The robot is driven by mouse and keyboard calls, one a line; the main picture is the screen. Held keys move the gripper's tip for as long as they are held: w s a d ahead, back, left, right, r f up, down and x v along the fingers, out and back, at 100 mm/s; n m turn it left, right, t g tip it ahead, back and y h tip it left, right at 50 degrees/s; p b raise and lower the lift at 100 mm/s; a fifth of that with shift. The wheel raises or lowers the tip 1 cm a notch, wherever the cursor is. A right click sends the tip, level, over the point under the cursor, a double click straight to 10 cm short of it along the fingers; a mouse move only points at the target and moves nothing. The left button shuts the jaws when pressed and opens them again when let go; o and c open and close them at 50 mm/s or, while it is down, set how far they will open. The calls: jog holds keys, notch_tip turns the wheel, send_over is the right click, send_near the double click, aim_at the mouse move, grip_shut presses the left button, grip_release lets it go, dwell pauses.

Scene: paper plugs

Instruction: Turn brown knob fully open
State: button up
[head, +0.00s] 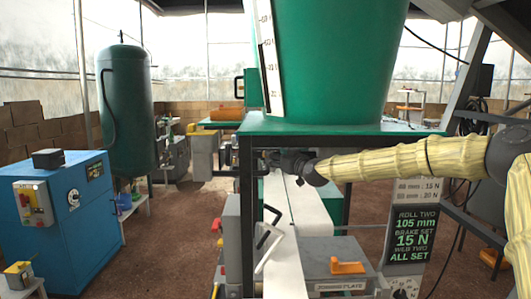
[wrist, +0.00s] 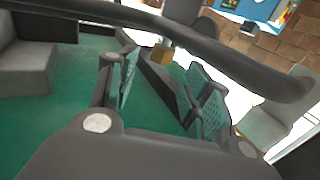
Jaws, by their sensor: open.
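My gripper (head: 272,160) is at the end of my yellow-sleeved arm, in front of the green tank's stand, just under its top plate. In the wrist view my gripper (wrist: 165,88) has its two green-padded fingers apart, with nothing clearly held between them. A small tan-brown block (wrist: 161,54) shows beyond the fingers, apart from them, under a grey part. I cannot tell whether it is the brown knob. No knob that is clearly brown can be made out in the head view; my gripper and wrist cover part of the stand there.
The green tank (head: 330,60) stands on a dark green frame (head: 340,127). White strips (head: 280,205) run below my gripper. A grey unit with an orange handle (head: 348,267) is at the lower right. A blue cabinet (head: 65,220) stands left, with open floor between.

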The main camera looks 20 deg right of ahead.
jog(key=shift+p+x, duration=0.9)
jog(key=shift+x, duration=2.85)
jog(key=c, duration=1)
